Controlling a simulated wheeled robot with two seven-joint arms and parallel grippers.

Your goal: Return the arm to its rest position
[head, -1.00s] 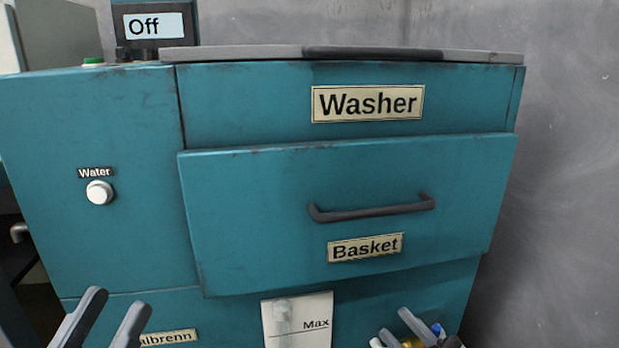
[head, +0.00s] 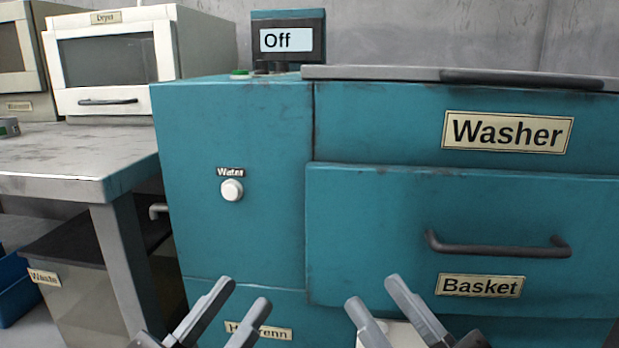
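My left gripper (head: 232,300) is low in the head view, in front of the lower part of the washer (head: 240,130). Its two fingers are apart with nothing between them. My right gripper (head: 378,298) is to its right, below the basket drawer (head: 375,235). Its two fingers are also apart, with nothing seen between them. Both grippers point up from the bottom edge, and the arms behind them are mostly out of view. The basket drawer stands a little forward of the washer front, and its dark handle (head: 498,247) is clear of both grippers.
The washer's display (head: 288,40) reads Off. A water knob (head: 231,190) is on its front. At left stand a metal table (head: 80,165) with a white dryer (head: 115,60) on it, a bin (head: 75,265) below and a blue crate (head: 12,290).

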